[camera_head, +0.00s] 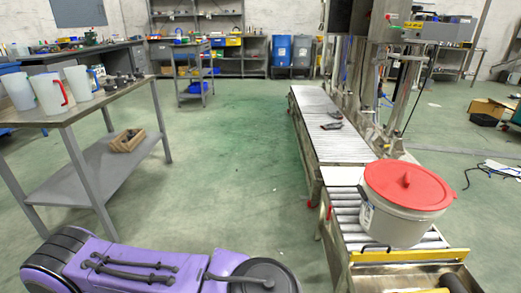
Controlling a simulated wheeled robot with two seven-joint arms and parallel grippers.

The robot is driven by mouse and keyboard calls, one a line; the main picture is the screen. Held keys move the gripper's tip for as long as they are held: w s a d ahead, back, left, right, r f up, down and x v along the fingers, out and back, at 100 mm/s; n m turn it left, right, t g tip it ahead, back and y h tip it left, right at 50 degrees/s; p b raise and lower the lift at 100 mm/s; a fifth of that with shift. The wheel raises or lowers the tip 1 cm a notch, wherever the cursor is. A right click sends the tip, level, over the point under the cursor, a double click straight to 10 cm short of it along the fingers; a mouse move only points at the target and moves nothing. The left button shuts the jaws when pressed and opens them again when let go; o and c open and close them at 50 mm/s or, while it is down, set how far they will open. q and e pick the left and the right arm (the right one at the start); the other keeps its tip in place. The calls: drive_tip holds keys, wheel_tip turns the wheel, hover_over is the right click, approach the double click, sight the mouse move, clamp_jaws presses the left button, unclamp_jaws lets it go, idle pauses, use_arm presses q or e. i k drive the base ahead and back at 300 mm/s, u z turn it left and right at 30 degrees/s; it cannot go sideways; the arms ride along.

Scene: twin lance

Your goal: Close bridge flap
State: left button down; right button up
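A roller conveyor runs away from me on the right, in a near section (345,212) and a far section (335,148). A pale flat plate (341,177) lies across the place where the two sections meet. It looks level, but I cannot tell for sure whether it is the bridge flap. A yellow bar (410,255) crosses the near end of the rollers. A white bucket with a red lid (400,222) stands upright on the near section and hides part of it. Neither gripper's fingers are in view.
A tall metal machine frame (385,100) stands beside the far conveyor. Small dark tools (331,126) lie on the far rollers. A grey table (100,99) with several pitchers (52,90) is at left. The green floor (240,150) between table and conveyor is clear.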

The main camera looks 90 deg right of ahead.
sight(338, 177)
drive_tip(key=i, duration=0.25)
drive_tip(key=z, duration=3.5)
drive_tip(key=i, duration=0.5)
drive_tip(key=u, duration=0.1)
drive_tip(key=k, duration=1.65)
drive_tip(key=u, duration=1)
drive_tip(key=i, duration=3.85)
drive_tip(key=z, duration=0.1)
